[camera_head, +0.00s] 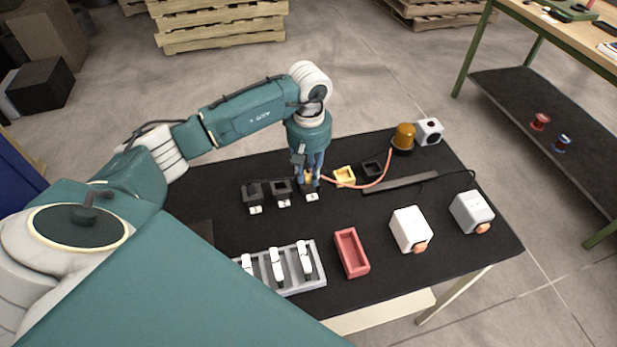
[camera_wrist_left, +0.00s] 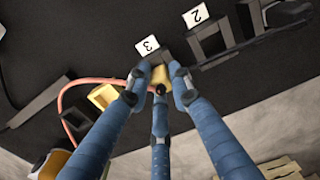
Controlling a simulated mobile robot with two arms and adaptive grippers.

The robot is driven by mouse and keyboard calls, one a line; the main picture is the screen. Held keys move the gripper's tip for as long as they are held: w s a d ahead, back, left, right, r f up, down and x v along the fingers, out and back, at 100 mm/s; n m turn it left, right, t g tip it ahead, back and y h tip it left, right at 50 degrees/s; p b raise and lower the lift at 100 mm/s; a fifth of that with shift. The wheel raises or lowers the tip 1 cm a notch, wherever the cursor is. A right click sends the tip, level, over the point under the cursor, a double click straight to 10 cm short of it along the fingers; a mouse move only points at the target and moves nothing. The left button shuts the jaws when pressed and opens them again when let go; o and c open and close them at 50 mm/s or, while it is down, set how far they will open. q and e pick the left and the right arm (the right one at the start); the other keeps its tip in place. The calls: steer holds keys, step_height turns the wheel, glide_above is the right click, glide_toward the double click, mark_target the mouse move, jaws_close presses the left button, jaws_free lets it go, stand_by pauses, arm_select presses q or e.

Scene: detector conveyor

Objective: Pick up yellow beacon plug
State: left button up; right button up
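The yellow beacon plug (camera_wrist_left: 160,75) shows in the left wrist view, by the black socket labelled 3, with the pink cable running to it. The orange beacon (camera_head: 404,137) stands at the back right of the black table and the pink cable (camera_head: 383,178) leads from it. My left gripper (camera_head: 309,182) points down over the plug. In the left wrist view its three blue fingers (camera_wrist_left: 160,88) close in around the plug with no clear gap, so they look shut on it. The fingers hide most of the plug in the head view. My right gripper is out of view.
Two more black sockets (camera_head: 281,188) (camera_head: 253,194) stand left of the gripper. A yellow open block (camera_head: 344,176) and a black one (camera_head: 371,169) sit close right. A grey tray (camera_head: 318,274), red bin (camera_head: 351,253) and white boxes (camera_head: 410,229) (camera_head: 471,212) lie nearer the front.

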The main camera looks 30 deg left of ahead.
arm_select(q)
jaws_close()
steer(key=shift+s, duration=0.1)
